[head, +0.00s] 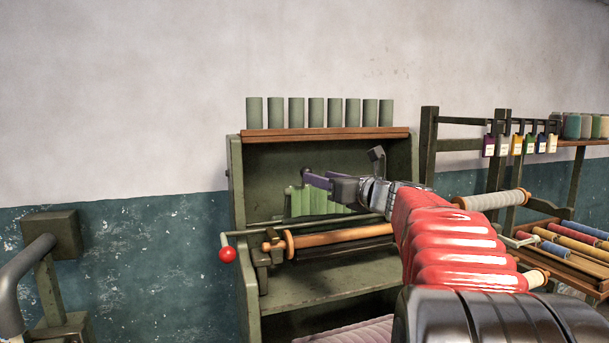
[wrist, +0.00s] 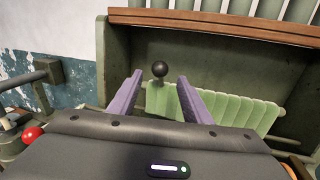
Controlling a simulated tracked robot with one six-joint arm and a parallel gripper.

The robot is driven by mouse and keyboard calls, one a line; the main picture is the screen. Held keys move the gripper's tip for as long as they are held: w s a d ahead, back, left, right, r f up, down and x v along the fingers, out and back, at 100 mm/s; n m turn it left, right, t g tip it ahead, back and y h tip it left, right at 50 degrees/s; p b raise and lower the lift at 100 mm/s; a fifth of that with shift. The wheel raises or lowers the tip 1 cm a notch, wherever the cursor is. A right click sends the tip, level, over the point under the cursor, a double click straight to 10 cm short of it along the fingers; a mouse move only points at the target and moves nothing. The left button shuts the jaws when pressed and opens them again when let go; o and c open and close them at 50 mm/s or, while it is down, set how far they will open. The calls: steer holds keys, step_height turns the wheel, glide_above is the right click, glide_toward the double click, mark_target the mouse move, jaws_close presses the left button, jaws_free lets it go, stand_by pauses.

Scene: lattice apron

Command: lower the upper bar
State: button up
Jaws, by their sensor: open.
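A green cabinet (head: 237,190) stands against the wall. Inside it, pleated light green cloth (head: 300,202) hangs in front of the back panel; it also shows in the wrist view (wrist: 215,106). The cloth hides most of what looks like the upper bar, whose thin end (wrist: 278,104) shows at its right. A black ball knob (wrist: 160,69) stands out at the cloth's left end. My gripper (head: 312,178) is open and empty, its purple fingers pointing into the cabinet. In the wrist view the knob appears between the fingertips (wrist: 160,78); I cannot tell the depth gap. The head view hides the knob.
Several green cylinders (head: 296,112) stand on the wooden top shelf (head: 325,134). A rack of spools (head: 492,200) stands right, a grey post (head: 52,236) left.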

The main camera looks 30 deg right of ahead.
steer(key=w, duration=0.7)
steer(key=shift+w, duration=0.3)
jaws_close()
steer(key=shift+a, duration=0.25)
steer(key=shift+s+d, duration=0.1)
steer(key=shift+d, duration=0.05)
